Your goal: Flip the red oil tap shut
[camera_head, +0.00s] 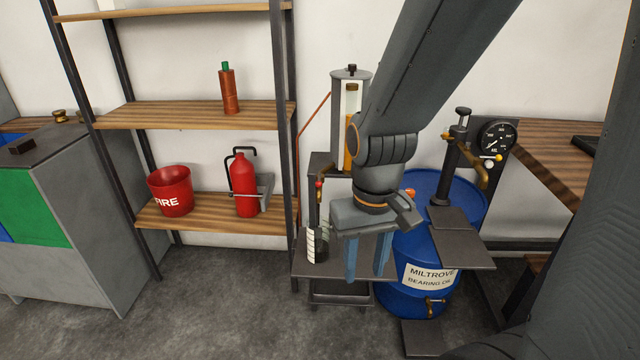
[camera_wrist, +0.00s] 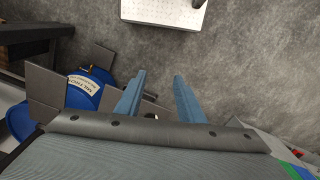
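A small red-tipped tap (camera_head: 319,186) shows at the left of the oil stand, below the sight-glass column, in the head view. Its lever position is too small to tell. The sight glass (camera_head: 348,150) holds amber oil in its lower part. A glass jar (camera_head: 317,246) with pale markings and dark contents stands below the tap on a grey shelf. My gripper (camera_head: 367,272) is to the right of the tap and lower, pointing down, fingers apart and empty. The wrist view also shows its blue fingers (camera_wrist: 158,78) spread with nothing between them. The tap is not visible there.
A blue oil drum (camera_head: 408,245) stands right behind my gripper, beside a gauge (camera_head: 497,137) and a brass lever valve (camera_head: 482,172). A shelf rack (camera_head: 200,212) with a red bucket (camera_head: 171,190) and red extinguisher (camera_head: 243,185) stands left. The front-left floor is clear.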

